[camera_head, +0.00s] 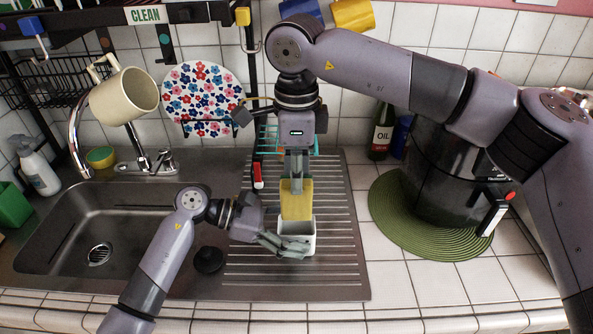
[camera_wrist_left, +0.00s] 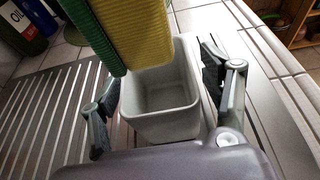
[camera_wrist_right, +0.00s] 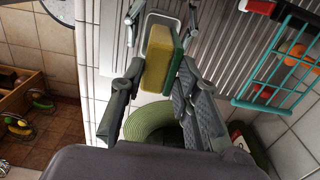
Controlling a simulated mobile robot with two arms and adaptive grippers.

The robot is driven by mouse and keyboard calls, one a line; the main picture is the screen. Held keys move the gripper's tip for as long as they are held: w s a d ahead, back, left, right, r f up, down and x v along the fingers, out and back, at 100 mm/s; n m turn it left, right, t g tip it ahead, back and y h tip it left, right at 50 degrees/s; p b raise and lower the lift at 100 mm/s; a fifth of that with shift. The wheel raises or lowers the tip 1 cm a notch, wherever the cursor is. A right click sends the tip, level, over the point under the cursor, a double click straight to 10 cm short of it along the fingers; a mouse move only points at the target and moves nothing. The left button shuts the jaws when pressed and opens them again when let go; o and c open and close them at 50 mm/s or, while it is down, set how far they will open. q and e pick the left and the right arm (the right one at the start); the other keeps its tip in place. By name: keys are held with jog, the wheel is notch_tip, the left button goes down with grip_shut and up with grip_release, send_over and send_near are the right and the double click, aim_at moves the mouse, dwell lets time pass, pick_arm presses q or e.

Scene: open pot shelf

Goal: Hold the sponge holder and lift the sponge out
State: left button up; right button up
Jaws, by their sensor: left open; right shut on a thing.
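The sponge (camera_head: 296,200), yellow with a green side, is upright just above the light grey holder (camera_head: 308,237) on the drainboard. My right gripper (camera_head: 297,182) comes down from above and is shut on the sponge's upper part; the sponge also shows in the right wrist view (camera_wrist_right: 158,62). My left gripper (camera_head: 290,244) is low at the holder, with its fingers open on either side of it. In the left wrist view the holder (camera_wrist_left: 160,105) looks empty inside, with the sponge (camera_wrist_left: 133,35) over its far part. Whether the left fingers touch the holder I cannot tell.
The sink (camera_head: 110,235) lies left of the drainboard, with a black plug (camera_head: 208,260) near its edge. A teal wire rack (camera_head: 268,140) stands behind. A dark appliance (camera_head: 440,180) on a green mat (camera_head: 385,225) and an oil bottle (camera_head: 381,135) stand right.

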pick_arm(q)
jog(key=v, duration=1.2)
